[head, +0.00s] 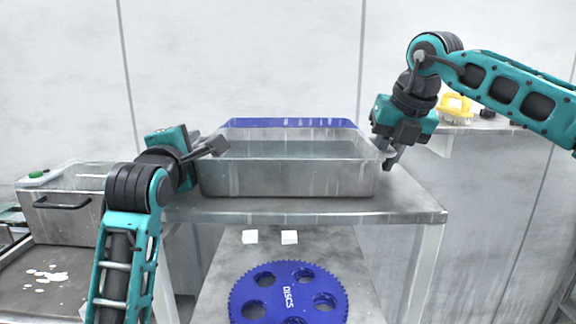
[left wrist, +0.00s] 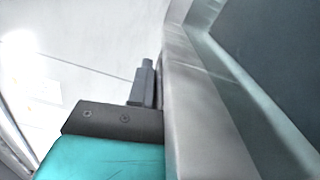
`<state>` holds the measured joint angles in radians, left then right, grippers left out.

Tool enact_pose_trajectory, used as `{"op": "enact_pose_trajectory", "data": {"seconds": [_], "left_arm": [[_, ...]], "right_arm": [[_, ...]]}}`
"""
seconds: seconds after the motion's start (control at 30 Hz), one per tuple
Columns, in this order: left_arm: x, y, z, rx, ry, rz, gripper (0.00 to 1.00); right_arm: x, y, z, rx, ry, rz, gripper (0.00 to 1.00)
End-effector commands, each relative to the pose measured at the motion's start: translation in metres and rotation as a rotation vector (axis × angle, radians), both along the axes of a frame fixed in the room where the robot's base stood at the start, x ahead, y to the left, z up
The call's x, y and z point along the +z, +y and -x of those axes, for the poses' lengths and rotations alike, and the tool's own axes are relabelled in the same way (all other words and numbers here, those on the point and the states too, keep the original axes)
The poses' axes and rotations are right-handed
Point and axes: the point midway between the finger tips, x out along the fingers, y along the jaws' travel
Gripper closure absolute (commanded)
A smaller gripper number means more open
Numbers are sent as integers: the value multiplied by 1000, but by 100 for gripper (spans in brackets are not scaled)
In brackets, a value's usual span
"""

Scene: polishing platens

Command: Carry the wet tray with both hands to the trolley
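The wet tray (head: 290,178) is a deep metal pan with a blue strip along its far rim. It sits level on a metal table, with a grey-green surface inside that looks like liquid. My left gripper (head: 212,147) is at the tray's left end, close to the rim. In the left wrist view one dark finger (left wrist: 145,85) stands beside the tray's wall (left wrist: 205,110); the other finger is not visible. My right gripper (head: 390,158) points down at the tray's right end. Whether either gripper is closed on the rim is unclear. I cannot identify the trolley with certainty.
The metal table (head: 300,210) has bare top at the right. A metal bin with a black handle (head: 62,203) stands at left. A yellow container (head: 455,108) is at right.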

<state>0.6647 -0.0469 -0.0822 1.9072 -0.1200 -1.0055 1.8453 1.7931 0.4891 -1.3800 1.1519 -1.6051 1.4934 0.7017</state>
Motion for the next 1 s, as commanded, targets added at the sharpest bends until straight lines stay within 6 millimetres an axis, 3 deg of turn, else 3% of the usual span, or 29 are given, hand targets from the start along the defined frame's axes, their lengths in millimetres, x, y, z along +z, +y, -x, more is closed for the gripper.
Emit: {"op": "enact_pose_trajectory", "data": {"seconds": [0.2, 1.0], "left_arm": [[0, 0, 0, 0, 0, 0, 100], [-1, 0, 0, 0, 2, 0, 100]], "right_arm": [[0, 0, 0, 0, 0, 0, 100], [1, 0, 0, -1, -1, -1, 100]]}}
